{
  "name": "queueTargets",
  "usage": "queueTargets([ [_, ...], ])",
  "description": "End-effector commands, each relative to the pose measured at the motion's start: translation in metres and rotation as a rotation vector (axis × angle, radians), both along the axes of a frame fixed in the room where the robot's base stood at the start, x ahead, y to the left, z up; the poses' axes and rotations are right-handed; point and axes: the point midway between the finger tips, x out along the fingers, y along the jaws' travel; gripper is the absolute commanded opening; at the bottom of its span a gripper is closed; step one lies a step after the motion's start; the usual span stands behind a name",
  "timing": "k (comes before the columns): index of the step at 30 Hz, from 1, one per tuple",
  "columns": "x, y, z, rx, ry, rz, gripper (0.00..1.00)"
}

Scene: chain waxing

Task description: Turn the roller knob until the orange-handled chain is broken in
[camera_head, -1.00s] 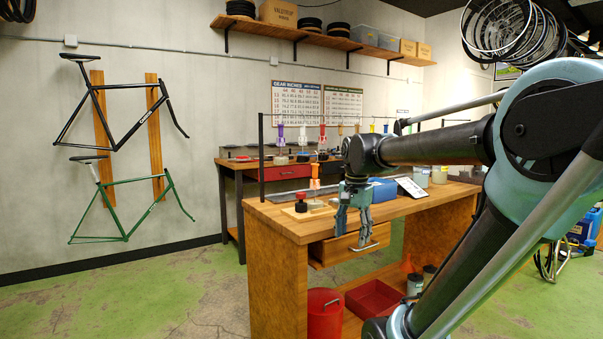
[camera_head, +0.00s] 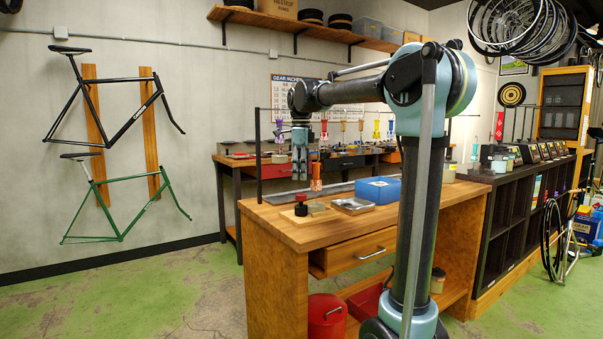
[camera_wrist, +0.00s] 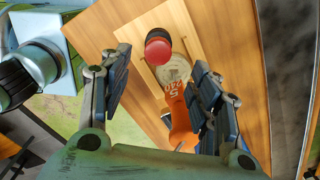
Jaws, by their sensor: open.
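The roller knob (camera_head: 301,204), red on top with a dark body, stands on a small wooden board (camera_head: 292,217) at the bench's near left. In the wrist view the red knob (camera_wrist: 157,48) is seen from above, beside a pale round piece (camera_wrist: 174,70). The orange handle (camera_head: 316,176) stands upright behind the knob; in the wrist view it (camera_wrist: 181,120) lies between my fingers, close to the right one. The chain itself is too small to tell. My gripper (camera_head: 300,176) is open and points down, above the knob and apart from it; its fingers (camera_wrist: 158,68) frame the knob.
A metal tray (camera_head: 353,204) and a blue box (camera_head: 378,188) sit on the bench right of the board. Several coloured handles (camera_head: 376,128) hang on a rail behind. The front drawer (camera_head: 355,252) sticks out slightly. A red canister (camera_head: 326,318) stands underneath.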

Motion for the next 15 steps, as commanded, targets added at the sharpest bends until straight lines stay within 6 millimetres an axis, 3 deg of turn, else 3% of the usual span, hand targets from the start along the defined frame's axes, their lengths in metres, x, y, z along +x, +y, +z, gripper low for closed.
queueTargets([
  [5,-0.001,-0.001,-0.009,0.000,0.000,0.000,0.57],
  [15,-0.001,-0.001,-0.046,0.000,0.000,0.001,0.57],
])
